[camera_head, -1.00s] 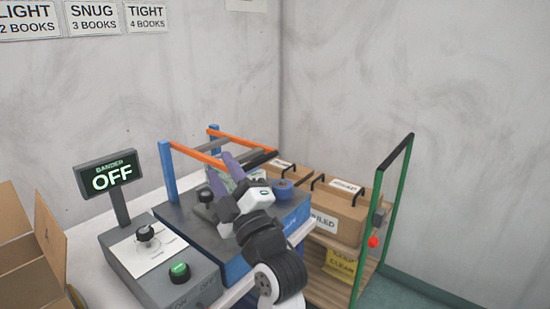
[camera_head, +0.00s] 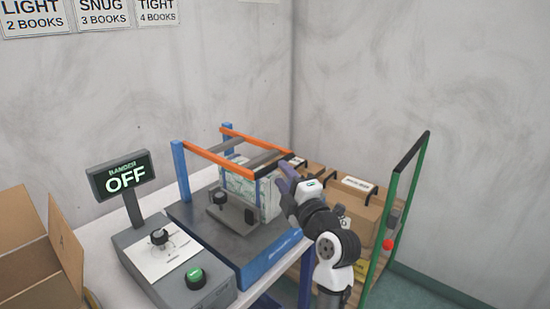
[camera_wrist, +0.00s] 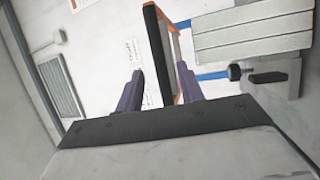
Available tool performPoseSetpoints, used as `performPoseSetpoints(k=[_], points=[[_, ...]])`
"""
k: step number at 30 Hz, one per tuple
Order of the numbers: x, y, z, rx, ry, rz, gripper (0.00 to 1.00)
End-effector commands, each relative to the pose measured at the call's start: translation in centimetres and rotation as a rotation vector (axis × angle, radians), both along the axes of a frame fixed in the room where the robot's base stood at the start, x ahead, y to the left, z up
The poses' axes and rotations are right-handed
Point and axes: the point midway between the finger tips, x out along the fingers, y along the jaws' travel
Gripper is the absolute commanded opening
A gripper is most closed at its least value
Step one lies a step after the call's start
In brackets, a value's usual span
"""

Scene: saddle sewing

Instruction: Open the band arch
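The band arch has two orange arms (camera_head: 215,159) on blue posts and a dark crossbar (camera_head: 273,167) joining their right ends. It lies level over a pale, patterned stack (camera_head: 240,184) on the bander. My gripper (camera_head: 285,172) is at the right side of the arch, close to the crossbar. In the wrist view my gripper (camera_wrist: 160,70) has its purple fingers apart, with the dark crossbar (camera_wrist: 157,50) showing between them. The stack's layered edges (camera_wrist: 252,38) show to the right. I cannot tell whether the fingers touch the crossbar.
The bander's grey control box (camera_head: 180,265) and OFF display (camera_head: 119,176) stand at the left. An open carton (camera_head: 25,255) is at far left. Walls close the back.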

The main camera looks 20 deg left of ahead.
Motion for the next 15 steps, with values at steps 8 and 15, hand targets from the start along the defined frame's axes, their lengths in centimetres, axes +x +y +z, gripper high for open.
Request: performPoseSetpoints(k=[8, 15], points=[[2.9, 3.1, 1.0, 0.001, 0.002, 0.001, 0.38], [3.5, 3.8, 0.9, 0.0, 0.0, -0.001, 0.38]])
